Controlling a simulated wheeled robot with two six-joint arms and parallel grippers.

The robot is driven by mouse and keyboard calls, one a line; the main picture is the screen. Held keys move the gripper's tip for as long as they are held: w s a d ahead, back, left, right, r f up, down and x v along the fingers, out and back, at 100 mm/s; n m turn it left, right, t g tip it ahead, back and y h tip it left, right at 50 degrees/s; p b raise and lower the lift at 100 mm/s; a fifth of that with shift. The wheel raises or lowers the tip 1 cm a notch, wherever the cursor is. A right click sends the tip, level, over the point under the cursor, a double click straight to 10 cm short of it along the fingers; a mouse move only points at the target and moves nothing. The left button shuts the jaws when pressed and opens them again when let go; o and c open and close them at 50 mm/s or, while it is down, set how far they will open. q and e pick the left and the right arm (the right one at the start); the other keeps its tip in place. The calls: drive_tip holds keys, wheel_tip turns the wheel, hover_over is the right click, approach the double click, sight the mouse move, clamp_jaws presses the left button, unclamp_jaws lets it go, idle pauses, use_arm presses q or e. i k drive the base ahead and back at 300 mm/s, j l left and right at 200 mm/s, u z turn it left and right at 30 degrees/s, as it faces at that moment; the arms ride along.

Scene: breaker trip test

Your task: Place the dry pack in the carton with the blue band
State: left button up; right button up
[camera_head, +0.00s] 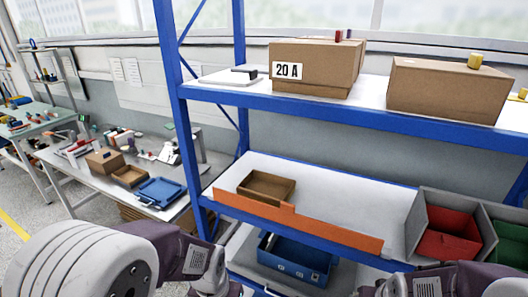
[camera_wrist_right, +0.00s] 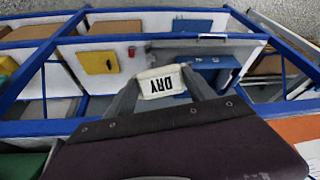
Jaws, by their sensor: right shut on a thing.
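In the right wrist view my right gripper (camera_wrist_right: 160,84) is shut on the dry pack (camera_wrist_right: 161,88). The pack is a small white packet with DRY in black, upside down in that view, and both fingers press its sides. In the head view only parts of my two arms show along the bottom edge; the fingers of both grippers and the dry pack are out of that view. An open brown carton (camera_head: 266,186) lies on the middle shelf behind an orange strip. I cannot make out a blue band on any carton.
A blue rack post (camera_head: 172,70) stands left of the shelves. The upper shelf holds a 20 A carton (camera_head: 312,70) and another carton (camera_head: 447,92). Red (camera_head: 447,240) and green bins stand right. A blue crate (camera_head: 293,264) is below. The middle shelf is bare at centre.

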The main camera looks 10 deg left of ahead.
sight(131, 178)
drive_tip(key=i+j, duration=0.1)
drive_tip(key=j, duration=0.45)
drive_tip(key=i+j, duration=0.1)
drive_tip(key=j, duration=0.45)
drive_tip(key=i+j, duration=0.1)
drive_tip(key=j, duration=0.45)
drive_tip(key=i+j, duration=0.1)
drive_tip(key=j, duration=0.45)
drive_tip(key=i+j, duration=0.1)
drive_tip(key=j, duration=0.5)
drive_tip(key=i+j, duration=0.15)
drive_tip(key=j, duration=0.4)
drive_tip(key=i+j, duration=0.1)
drive_tip(key=j, duration=0.45)
drive_tip(key=i+j, duration=0.1)
drive_tip(key=j, duration=0.45)
drive_tip(key=i+j, duration=0.25)
drive_tip(key=j, duration=0.2)
drive_tip(key=i+j, duration=0.25)
drive_tip(key=j, duration=0.15)
drive_tip(key=i+j, duration=0.25)
drive_tip(key=j, duration=0.2)
drive_tip(key=i+j, duration=0.25)
drive_tip(key=j, duration=0.15)
drive_tip(key=i+j, duration=0.2)
drive_tip(key=j, duration=0.25)
